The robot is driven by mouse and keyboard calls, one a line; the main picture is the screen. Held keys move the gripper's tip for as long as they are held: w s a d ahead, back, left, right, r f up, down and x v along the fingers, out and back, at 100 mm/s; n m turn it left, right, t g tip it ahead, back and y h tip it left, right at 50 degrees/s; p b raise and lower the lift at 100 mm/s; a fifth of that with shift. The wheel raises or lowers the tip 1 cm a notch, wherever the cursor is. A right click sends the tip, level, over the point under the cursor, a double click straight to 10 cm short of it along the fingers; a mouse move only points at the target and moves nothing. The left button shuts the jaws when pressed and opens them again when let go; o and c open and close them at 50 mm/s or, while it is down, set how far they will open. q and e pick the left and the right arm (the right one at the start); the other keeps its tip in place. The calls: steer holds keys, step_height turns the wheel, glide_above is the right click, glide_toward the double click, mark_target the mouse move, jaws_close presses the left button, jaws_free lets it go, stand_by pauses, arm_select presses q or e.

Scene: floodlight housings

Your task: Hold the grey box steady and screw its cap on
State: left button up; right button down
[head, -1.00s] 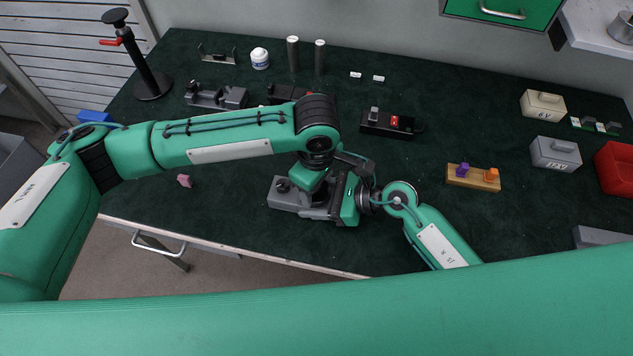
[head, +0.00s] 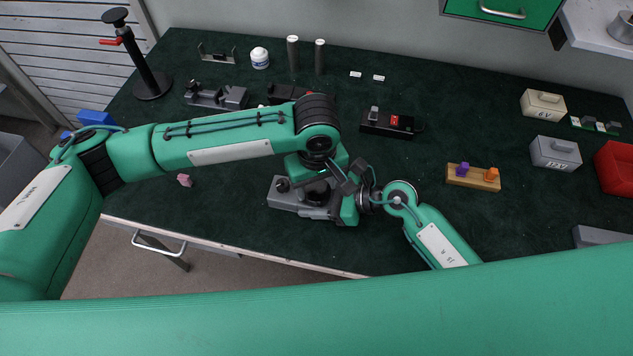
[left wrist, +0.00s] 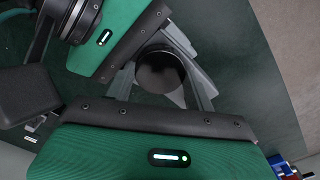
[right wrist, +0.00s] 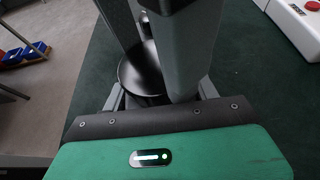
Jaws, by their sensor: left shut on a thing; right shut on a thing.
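The grey box (head: 286,200) lies near the front edge of the bench, with a small black knob at its left end. A round black cap (head: 317,190) sits over its top, partly covered by my arms. The cap also shows as a dark disc in the left wrist view (left wrist: 160,72) and in the right wrist view (right wrist: 141,76). My left gripper (head: 335,184) comes from above and is shut on the cap. My right gripper (head: 338,207) comes from the right, low down, and is shut on the box. I cannot tell how far the cap is seated.
A wooden block with purple and orange pegs (head: 472,182) stands to the right. A black device with a red switch (head: 387,123) lies behind. Lidded boxes (head: 556,153) and a red bin (head: 616,168) are at far right. A pink piece (head: 184,180) lies left on clear mat.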

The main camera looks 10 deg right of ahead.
arm_select(q)
steer(key=shift+s+a, duration=0.1)
steer(key=o, duration=1.1)
steer(key=shift+d+r, duration=0.1)
steer(key=shift+d, duration=0.1)
step_height(320, 180, up, 5)
steer(key=shift+f, duration=0.2)
steer(key=shift+a+f, duration=0.1)
steer(key=shift+c, duration=0.5)
